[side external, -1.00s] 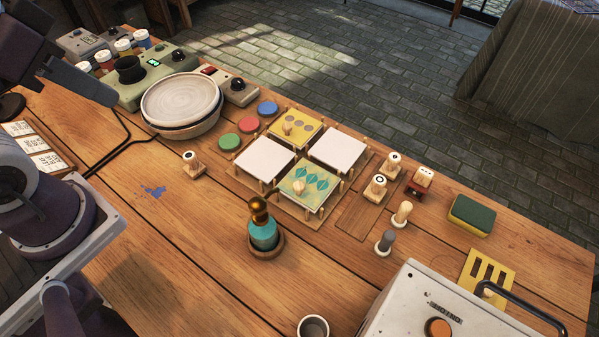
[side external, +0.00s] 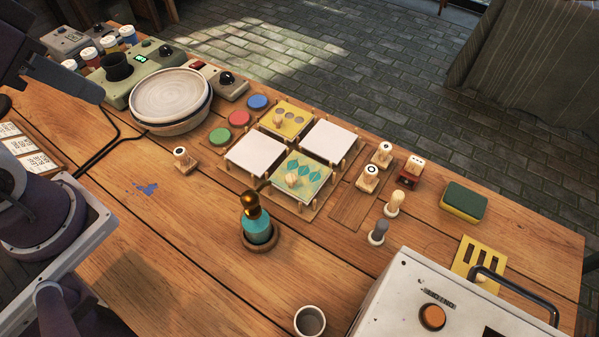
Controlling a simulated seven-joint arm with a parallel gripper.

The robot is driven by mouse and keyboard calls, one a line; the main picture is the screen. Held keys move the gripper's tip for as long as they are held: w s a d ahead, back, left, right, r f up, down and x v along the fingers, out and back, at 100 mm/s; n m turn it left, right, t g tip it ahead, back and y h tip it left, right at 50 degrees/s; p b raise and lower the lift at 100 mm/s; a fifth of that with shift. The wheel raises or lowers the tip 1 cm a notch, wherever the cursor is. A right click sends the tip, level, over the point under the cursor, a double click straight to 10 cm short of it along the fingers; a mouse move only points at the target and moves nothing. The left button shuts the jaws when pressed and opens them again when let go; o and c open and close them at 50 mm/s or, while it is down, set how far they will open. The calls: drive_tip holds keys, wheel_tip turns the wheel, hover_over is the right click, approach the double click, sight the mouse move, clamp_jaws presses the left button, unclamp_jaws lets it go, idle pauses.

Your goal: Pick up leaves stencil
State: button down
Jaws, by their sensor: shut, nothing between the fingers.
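The leaves stencil (side external: 317,188) is a pale yellow-green square plate with teal leaf shapes and a round wooden knob. A yellow stencil with round holes (side external: 285,112) and a wooden knob lies in the rack's back place. Two blank white tiles (side external: 257,153) fill the other places. My gripper's fingers do not show; only dark parts of my arm appear at the left edge, well away from the rack.
A teal bottle with a gold top (side external: 256,230) stands in front of the rack. Wooden stamps (side external: 367,181) stand to its right. Stacked plates (side external: 171,98) and colored pads (side external: 220,136) lie at the back left. A white box (side external: 400,290) and grey cup (side external: 309,320) are at the front.

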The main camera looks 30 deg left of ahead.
idle(0.4)
drive_tip(key=c, duration=1.1)
unclamp_jaws()
